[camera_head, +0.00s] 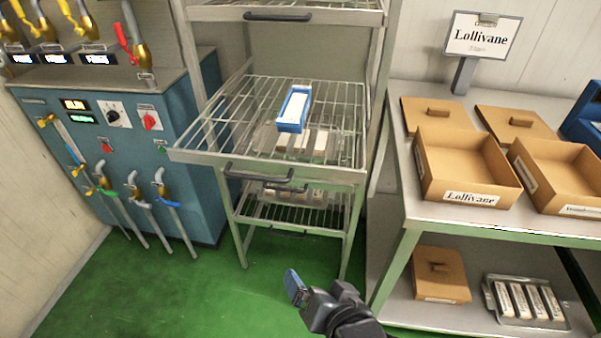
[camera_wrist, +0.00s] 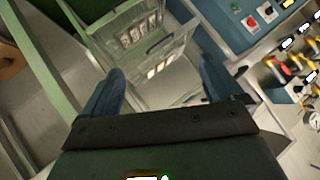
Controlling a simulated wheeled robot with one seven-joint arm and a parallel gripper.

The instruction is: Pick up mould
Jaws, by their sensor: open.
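A blue mould (camera_head: 294,108) filled with something white lies on the upper wire shelf (camera_head: 222,135) of the metal rack, which sticks out toward me. My gripper (camera_head: 293,280) is in front of the rack, low over the green floor in the head view, apart from the mould. In the wrist view my gripper (camera_wrist: 162,85) shows two blue fingers spread apart with nothing between them. The wrist view looks at the rack at a slant, and I cannot make out the mould there.
Trays of pale bars (camera_head: 300,193) lie on the lower rack shelf. A blue machine (camera_head: 185,150) with pipes and valves stands left. At right, a metal table (camera_head: 440,215) bears open cardboard boxes, with a bar tray (camera_head: 530,302) underneath. Green floor is clear in front.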

